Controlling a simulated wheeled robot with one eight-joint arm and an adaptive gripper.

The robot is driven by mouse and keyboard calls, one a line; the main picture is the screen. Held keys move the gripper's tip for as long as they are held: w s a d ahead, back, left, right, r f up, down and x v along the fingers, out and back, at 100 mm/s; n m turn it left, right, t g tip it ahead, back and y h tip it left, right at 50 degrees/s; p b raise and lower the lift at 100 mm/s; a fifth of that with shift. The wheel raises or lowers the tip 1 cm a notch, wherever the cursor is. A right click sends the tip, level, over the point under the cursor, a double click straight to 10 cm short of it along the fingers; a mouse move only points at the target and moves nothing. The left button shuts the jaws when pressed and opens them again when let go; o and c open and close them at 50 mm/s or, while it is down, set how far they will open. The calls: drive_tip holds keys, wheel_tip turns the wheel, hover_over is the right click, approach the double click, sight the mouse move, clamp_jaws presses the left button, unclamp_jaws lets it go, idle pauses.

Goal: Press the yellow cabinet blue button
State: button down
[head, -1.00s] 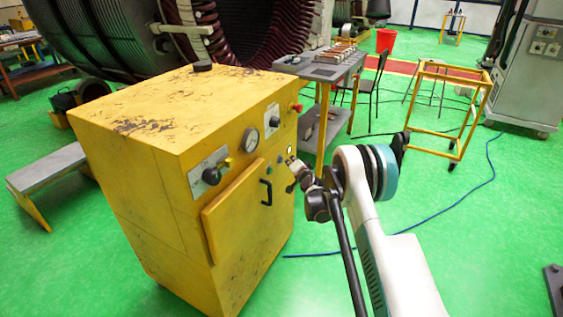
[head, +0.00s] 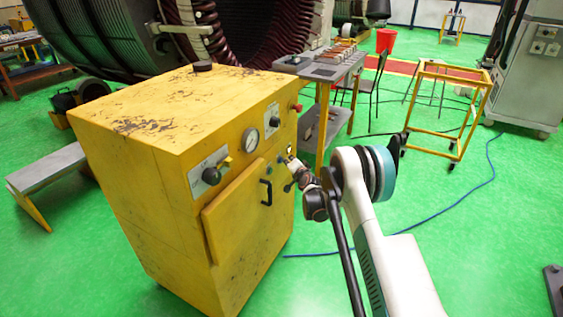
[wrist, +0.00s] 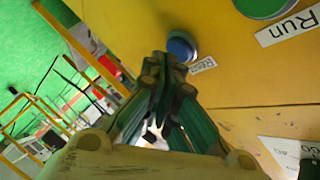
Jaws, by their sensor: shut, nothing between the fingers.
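The yellow cabinet (head: 150,200) stands at the left in the head view, with a gauge, dials and a black door handle on its front. The blue button (wrist: 182,46) shows in the wrist view on the yellow panel, beside a small label that is partly hidden. My gripper (wrist: 165,62) is shut and empty, with its fingertips right at the lower left edge of the blue button. I cannot tell whether they touch it. In the head view my gripper (head: 286,160) is close to the cabinet front, to the right of the door, and covers the button area.
A green button (wrist: 262,6) with a "Run" label (wrist: 290,24) sits at the top of the wrist view. A red knob (head: 297,107) is on the cabinet's upper right. A grey-topped table (head: 318,70) and a yellow frame cart (head: 450,75) stand behind.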

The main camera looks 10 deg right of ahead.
drive_tip(key=shift+w+a, duration=0.25)
drive_tip(key=shift+a, duration=0.1)
idle(0.4)
idle(0.3)
drive_tip(key=shift+s+d, duration=0.5)
drive_tip(key=shift+d, duration=0.15)
drive_tip(key=shift+s+d, duration=0.75)
drive_tip(key=shift+d, duration=0.3)
drive_tip(key=shift+s+d, duration=0.75)
drive_tip(key=shift+d, duration=0.25)
